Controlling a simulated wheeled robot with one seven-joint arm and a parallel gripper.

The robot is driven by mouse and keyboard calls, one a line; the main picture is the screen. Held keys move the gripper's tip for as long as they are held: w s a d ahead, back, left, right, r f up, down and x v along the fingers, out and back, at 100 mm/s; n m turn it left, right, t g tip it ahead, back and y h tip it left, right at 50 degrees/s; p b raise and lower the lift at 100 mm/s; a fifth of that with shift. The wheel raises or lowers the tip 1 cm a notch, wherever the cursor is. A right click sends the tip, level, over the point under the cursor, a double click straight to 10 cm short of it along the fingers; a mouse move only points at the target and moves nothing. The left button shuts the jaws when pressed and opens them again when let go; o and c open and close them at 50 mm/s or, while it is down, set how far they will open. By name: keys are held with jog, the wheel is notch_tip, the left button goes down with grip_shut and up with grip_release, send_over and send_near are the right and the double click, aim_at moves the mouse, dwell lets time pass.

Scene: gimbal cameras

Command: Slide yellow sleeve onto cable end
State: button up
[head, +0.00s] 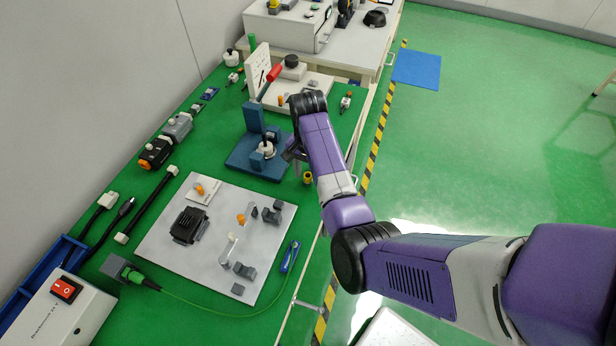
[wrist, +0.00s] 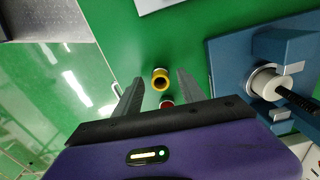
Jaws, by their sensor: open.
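The yellow sleeve (head: 308,177) stands on the green bench top near its right edge, just right of the blue fixture. In the wrist view the yellow sleeve (wrist: 160,79) is a short ring with a dark opening, seen from above. My gripper (head: 298,164) is open and empty above it. In the wrist view the sleeve lies between the fingertips of my gripper (wrist: 159,77), with room on both sides. I cannot tell which part is the cable end.
The blue fixture (head: 246,160) holds a white round part close beside my gripper. A small red part (wrist: 167,104) shows near the sleeve. A grey board (head: 170,246) with several small parts lies in front. Black cables and connectors lie at the left.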

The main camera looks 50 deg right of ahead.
jog(key=shift+f, duration=0.8)
grip_shut()
jog(key=shift+r, duration=0.15)
notch_tip(320, 180, up, 20)
jog(key=p, duration=0.5)
jog(key=shift+p, duration=0.3)
